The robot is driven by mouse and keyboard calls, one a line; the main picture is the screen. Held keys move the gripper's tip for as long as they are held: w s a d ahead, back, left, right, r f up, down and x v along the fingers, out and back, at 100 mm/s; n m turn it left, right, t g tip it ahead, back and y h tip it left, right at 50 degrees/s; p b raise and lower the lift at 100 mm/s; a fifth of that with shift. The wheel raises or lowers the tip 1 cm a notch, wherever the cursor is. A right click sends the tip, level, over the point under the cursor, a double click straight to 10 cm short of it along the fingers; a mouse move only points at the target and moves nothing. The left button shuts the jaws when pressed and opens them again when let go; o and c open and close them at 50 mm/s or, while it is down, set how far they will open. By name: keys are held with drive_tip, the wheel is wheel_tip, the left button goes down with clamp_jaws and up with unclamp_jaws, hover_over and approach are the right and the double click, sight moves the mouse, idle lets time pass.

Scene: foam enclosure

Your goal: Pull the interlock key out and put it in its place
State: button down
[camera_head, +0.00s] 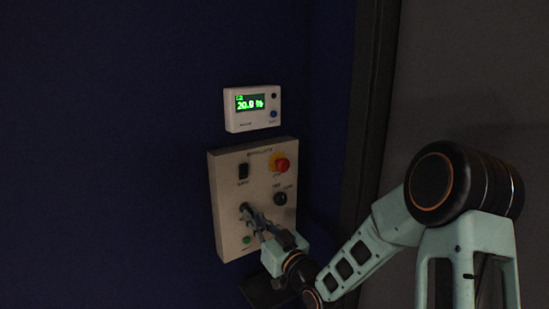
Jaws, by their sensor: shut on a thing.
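A beige control panel (228,172) is fixed to the dark blue wall. My gripper (248,215) reaches its lower left part from the lower right. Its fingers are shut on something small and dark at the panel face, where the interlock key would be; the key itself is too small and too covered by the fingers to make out. I cannot tell whether it is still seated in the panel. A round black switch (280,199) sits to the right of the fingertips. The key's place cannot be told for sure in this view.
The panel also carries a black rocker switch (243,171), a red stop button on yellow (282,165) and a green button (246,240) just below my fingers. A white display unit (231,114) reading about 20.0 % hangs above. A dark flat ledge (262,293) is below the panel.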

drive_tip(key=shift+s, duration=0.1)
drive_tip(key=shift+b+v, duration=0.95)
drive_tip(key=shift+v, duration=1.85)
drive_tip(key=shift+d, duration=0.1)
